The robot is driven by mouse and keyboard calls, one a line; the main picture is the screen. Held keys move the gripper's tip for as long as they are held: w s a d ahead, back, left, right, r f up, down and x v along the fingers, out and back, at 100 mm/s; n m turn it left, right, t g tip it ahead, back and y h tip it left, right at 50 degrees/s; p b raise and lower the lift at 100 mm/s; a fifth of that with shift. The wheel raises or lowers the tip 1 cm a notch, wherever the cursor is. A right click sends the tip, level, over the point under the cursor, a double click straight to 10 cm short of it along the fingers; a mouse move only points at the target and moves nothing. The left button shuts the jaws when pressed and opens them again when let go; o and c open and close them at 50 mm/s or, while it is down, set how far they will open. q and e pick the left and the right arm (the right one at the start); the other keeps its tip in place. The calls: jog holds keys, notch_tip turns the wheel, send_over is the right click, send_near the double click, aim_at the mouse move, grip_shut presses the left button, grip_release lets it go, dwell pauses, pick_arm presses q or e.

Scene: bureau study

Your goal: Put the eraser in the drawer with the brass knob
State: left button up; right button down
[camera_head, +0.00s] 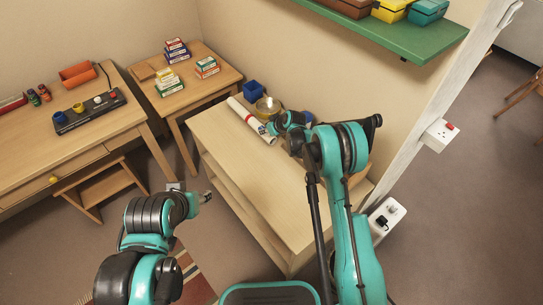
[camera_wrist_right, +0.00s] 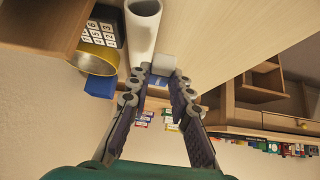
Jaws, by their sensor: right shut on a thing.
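In the right wrist view, a small pale block, which looks like the eraser (camera_wrist_right: 162,62), is between the fingertips of my right gripper (camera_wrist_right: 162,76), which is shut on it. In the head view my right gripper (camera_head: 270,128) is over the light wooden shelf unit, beside the white roll, and the block is not clear there. The drawer with the brass knob (camera_head: 53,180) is in the front of the desk at the left, far from this gripper, and looks closed. My left gripper (camera_head: 206,197) hangs over the floor; its fingers are too small to read.
The desk (camera_head: 100,132) carries a black panel (camera_head: 90,111) and an orange tray (camera_head: 77,74). A stool (camera_head: 103,187) stands below the desk.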

jog(key=b, duration=0.2)
send_over(268, 156)
jog(key=s+d, duration=0.2)
jog(key=f, duration=0.4)
jog(key=shift+a+f, duration=0.25)
jog(key=shift+f, duration=0.05)
notch_tip(268, 156, down, 4)
jog(key=shift+f+b, duration=0.1)
jog(key=shift+b, duration=1.15)
jog(key=c, duration=1.8)
grip_release()
jog(key=o, duration=0.4)
jog(key=shift+o, duration=0.2)
